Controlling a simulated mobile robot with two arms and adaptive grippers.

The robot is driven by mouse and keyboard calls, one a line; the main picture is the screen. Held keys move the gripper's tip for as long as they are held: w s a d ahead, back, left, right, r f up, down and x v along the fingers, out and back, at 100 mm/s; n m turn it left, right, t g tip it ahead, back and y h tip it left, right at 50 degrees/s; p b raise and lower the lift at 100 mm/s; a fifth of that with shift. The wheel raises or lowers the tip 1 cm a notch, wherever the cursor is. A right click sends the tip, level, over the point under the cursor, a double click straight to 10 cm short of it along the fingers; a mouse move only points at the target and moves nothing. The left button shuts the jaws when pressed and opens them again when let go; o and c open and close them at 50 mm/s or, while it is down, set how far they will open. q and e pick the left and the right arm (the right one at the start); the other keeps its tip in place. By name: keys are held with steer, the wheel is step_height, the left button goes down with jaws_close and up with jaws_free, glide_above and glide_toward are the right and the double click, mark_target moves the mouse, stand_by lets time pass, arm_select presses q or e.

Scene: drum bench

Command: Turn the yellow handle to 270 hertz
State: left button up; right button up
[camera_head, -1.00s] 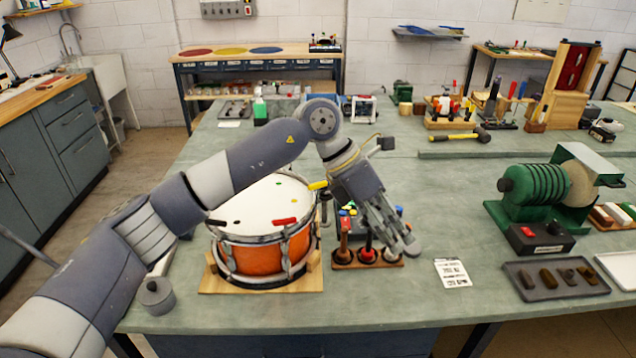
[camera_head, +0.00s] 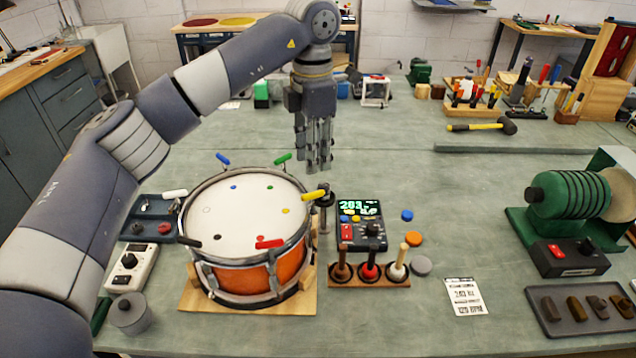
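The yellow handle (camera_head: 314,195) sticks out from the right rim of the drum (camera_head: 245,220), an orange-shelled drum with a white head. Red, green, blue, white and black handles also sit around its rim. My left gripper (camera_head: 320,168) points down, just above the yellow handle in the picture and apart from it. Its fingers are close together and seen at an angle, so I cannot tell whether they are open. It holds nothing that I can see. A meter (camera_head: 361,225) right of the drum has a green lit display that seems to read about 203. My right gripper is out of view.
A wooden rack (camera_head: 369,282) with three upright tools stands in front of the meter, with coloured discs (camera_head: 414,238) beside it. A printed card (camera_head: 465,296) lies to the right. A green machine (camera_head: 570,205) stands far right. The bench behind the drum is mostly clear.

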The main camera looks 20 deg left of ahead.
mark_target(313, 193)
arm_select(q)
steer(key=f, duration=0.2)
steer(key=s+f+p, duration=0.1)
steer(key=f, duration=0.1)
steer(key=shift+s, duration=0.2)
steer(key=f, duration=0.1)
steer(key=f+p, duration=0.1)
steer(key=f, duration=0.3)
steer(key=shift+w+f, duration=0.15)
steer(key=shift+w, duration=0.2)
steer(key=shift+s+f+p, duration=0.15)
steer(key=shift+f+p, duration=0.15)
jaws_close()
